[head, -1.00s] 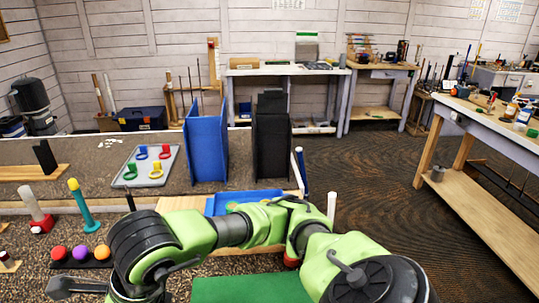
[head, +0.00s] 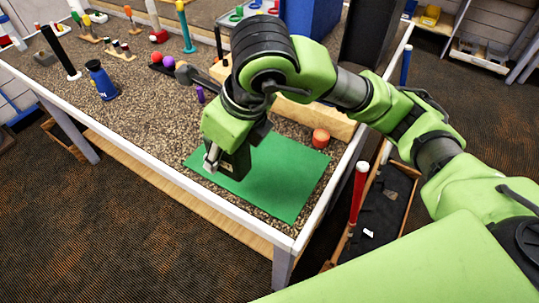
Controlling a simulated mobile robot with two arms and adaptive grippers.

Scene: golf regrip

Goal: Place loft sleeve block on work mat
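The green work mat (head: 290,183) lies flat on the near corner of the gravel-topped table. My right arm comes in from the right and reaches over the mat. My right gripper (head: 224,158) points down at the mat's left part, with a pale fingertip pad showing. It appears closed around a dark block with a small light label (head: 236,166), which looks like the loft sleeve block. The block's lower end is at or just above the mat; I cannot tell if it touches. The far finger is hidden. My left gripper is out of view.
An orange cylinder-like piece (head: 320,138) stands at the mat's far edge, by a wooden block (head: 335,122). A blue bottle (head: 101,80) and a small purple piece (head: 200,94) stand to the left. The mat's right half is clear.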

